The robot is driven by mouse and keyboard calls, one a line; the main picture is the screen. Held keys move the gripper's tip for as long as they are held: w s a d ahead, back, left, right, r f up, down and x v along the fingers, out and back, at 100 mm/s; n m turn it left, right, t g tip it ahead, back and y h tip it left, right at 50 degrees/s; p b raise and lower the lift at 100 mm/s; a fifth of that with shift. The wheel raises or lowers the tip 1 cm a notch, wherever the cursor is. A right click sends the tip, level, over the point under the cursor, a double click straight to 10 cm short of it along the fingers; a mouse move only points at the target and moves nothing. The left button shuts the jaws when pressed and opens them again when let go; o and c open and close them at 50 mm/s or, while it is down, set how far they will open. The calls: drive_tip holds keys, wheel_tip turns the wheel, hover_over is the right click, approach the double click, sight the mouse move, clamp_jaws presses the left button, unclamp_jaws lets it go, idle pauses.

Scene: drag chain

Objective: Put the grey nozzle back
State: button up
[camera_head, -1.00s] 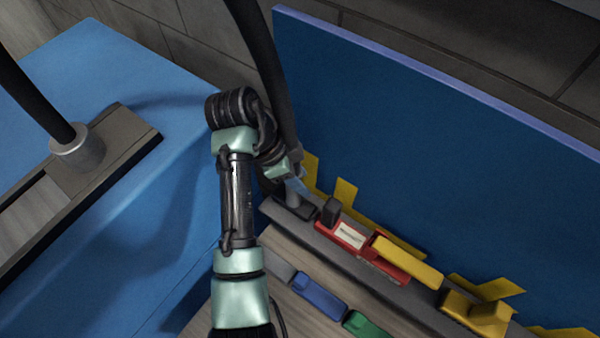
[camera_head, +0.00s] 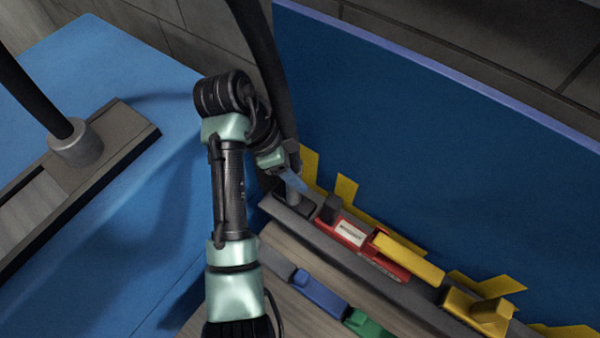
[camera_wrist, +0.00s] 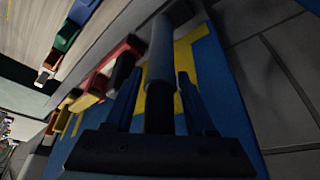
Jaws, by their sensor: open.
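The grey nozzle (camera_head: 293,193) stands upright in the left end of the dark rack rail (camera_head: 340,252) in the head view. My gripper (camera_head: 293,181) is at the nozzle's top, its blue fingers pointing down. In the wrist view the grey nozzle (camera_wrist: 162,45) runs between my two blue fingers (camera_wrist: 160,75). A gap shows on each side of it, so the fingers are apart and not clamped on it. The nozzle's base in the rail is partly hidden in the head view.
Beside the nozzle in the rail are a black piece, a red block (camera_head: 352,238) and yellow blocks (camera_head: 478,310). Blue (camera_head: 319,296) and green (camera_head: 366,323) blocks lie in front. A tall blue panel (camera_head: 430,130) stands behind. A grey collar with a black pole (camera_head: 75,145) stands at left.

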drive_tip(key=p+v, duration=0.4)
drive_tip(key=v, duration=0.6)
